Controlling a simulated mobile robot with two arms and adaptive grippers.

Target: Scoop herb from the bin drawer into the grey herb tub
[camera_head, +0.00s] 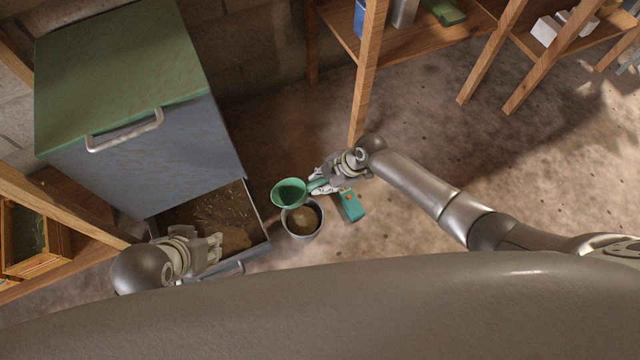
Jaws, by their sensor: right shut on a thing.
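The bin drawer (258,218) stands pulled out from the blue-grey bin, with loose brown herb (205,210) inside. The grey herb tub (303,236) stands on the floor just right of the drawer, with brown matter inside. My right gripper (322,185) is shut on the handle of a green scoop (289,192). The scoop's bowl overlaps the far rim of the tub in the picture; its height above it is unclear, and I see no herb in it. My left gripper (218,247) is over the drawer's front left part, near its front handle; its finger opening is unclear.
A teal box (351,205) with an orange mark is on the floor right of the tub. The bin (180,150) has a green lid (120,65). Wooden shelves (430,40) stand at the back right, and a wooden frame box (35,240) is at left. The floor at right is clear.

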